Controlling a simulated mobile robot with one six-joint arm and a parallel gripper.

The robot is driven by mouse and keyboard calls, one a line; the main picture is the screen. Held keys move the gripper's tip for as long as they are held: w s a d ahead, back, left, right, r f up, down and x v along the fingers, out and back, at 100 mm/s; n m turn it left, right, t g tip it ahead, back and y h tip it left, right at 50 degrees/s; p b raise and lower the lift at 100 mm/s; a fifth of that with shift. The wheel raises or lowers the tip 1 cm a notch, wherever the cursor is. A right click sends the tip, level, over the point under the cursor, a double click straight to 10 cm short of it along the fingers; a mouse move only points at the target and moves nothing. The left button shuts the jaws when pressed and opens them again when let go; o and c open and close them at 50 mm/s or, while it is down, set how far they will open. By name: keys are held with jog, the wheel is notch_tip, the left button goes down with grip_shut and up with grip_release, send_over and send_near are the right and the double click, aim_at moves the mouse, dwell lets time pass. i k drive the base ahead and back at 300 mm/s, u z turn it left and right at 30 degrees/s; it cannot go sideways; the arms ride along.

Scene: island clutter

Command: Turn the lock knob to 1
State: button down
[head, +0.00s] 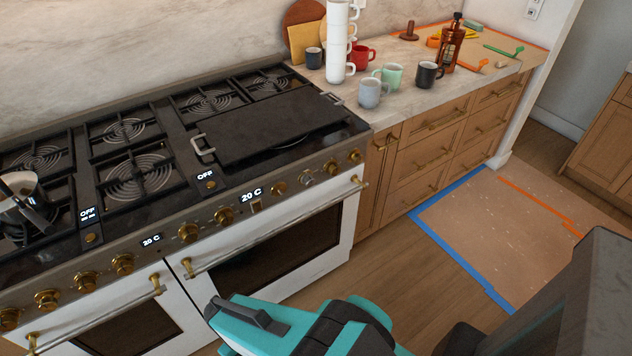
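A wide range (200,160) has a row of round knobs along its front. Most are gold, such as one gold knob (188,232) near the middle and another gold knob (354,156) at the right end. One knob (307,181) looks silvery. I cannot tell which is the lock knob, and no number 1 is readable. Displays read "20 C" (251,194) and "OFF" (206,175). My teal and black gripper (235,315) is at the bottom, in front of and apart from the oven doors. Its fingers are not clear enough to show whether it is open or shut.
Gold bar handles (275,235) stick out from the oven doors. A pan (20,190) sits at the left of the cooktop. The counter (390,60) holds several mugs and a brown bottle (450,45). Wood floor (385,265) lies open beside a blue-taped floor area (500,230).

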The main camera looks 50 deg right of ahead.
aim_at(309, 180)
jog(key=z, duration=4.3)
jog(key=i, duration=0.1)
jog(key=u, duration=2.75)
jog(key=k, duration=0.6)
jog(key=u, duration=0.1)
jog(key=i, duration=0.6)
jog(key=z, duration=0.1)
jog(key=k, duration=0.15)
jog(key=z, duration=0.05)
